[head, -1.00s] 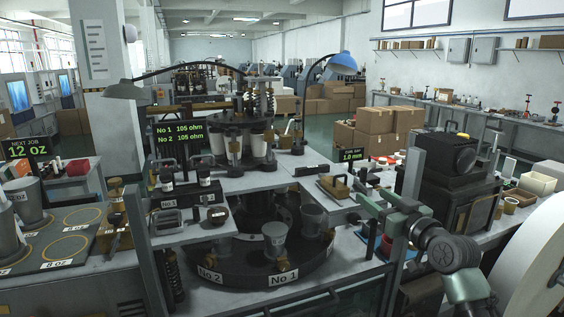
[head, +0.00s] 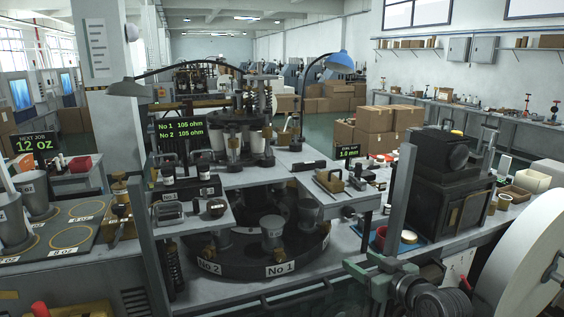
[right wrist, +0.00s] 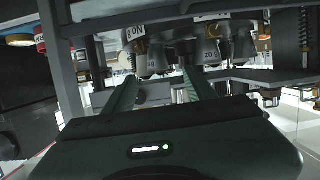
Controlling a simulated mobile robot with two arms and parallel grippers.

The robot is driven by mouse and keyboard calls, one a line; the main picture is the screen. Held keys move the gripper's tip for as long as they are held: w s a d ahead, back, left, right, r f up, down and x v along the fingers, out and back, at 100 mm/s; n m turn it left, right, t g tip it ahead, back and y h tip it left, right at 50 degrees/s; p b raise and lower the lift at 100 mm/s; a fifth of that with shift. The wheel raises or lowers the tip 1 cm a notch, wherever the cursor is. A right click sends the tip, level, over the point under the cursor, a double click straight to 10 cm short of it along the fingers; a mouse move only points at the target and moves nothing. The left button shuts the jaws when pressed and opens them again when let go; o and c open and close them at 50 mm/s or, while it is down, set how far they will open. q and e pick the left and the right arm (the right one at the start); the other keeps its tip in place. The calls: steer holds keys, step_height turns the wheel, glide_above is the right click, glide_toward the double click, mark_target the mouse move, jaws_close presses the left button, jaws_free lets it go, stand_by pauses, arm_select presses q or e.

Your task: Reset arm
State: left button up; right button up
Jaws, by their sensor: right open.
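My right gripper (head: 358,262) is at the lower right in the head view, in front of the machine bench's front edge and below its top. In the right wrist view its two green fingers (right wrist: 160,92) stand apart with nothing between them. That view is turned nearly upside down. My left gripper is in neither view.
A grey post (head: 397,205) rises from the bench close to my right gripper. A black machine box (head: 440,195) and a red cup (head: 380,238) stand to the right. A large white wheel (head: 530,265) is at the far right. Cup moulds (head: 35,195) stand at left.

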steer(key=s+a+f+g+h, duration=0.2)
steer(key=s+f+g, duration=0.3)
steer(key=s+f, duration=1.15)
steer(key=s+d+f+m+g+h, duration=0.1)
steer(key=s+f+g+h, duration=0.15)
steer(key=s, duration=0.85)
steer(key=s+d+f+m+g+h, duration=0.1)
steer(key=s+d+f+g, duration=0.15)
steer(key=s, duration=0.95)
step_height(320, 180, down, 29)
steer(key=s+g+b, duration=0.1)
steer(key=s+b, duration=0.1)
arm_select(q)
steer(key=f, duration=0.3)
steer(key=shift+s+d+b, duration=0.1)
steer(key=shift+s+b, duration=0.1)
steer(key=shift+b, duration=0.2)
arm_select(e)
steer(key=s+d+f+g, duration=0.1)
steer(key=s+d+f, duration=0.1)
steer(key=s+f, duration=1.4)
steer(key=shift+s+d+f+g, duration=0.15)
steer(key=shift+s+g, duration=0.15)
steer(key=shift+s, duration=0.1)
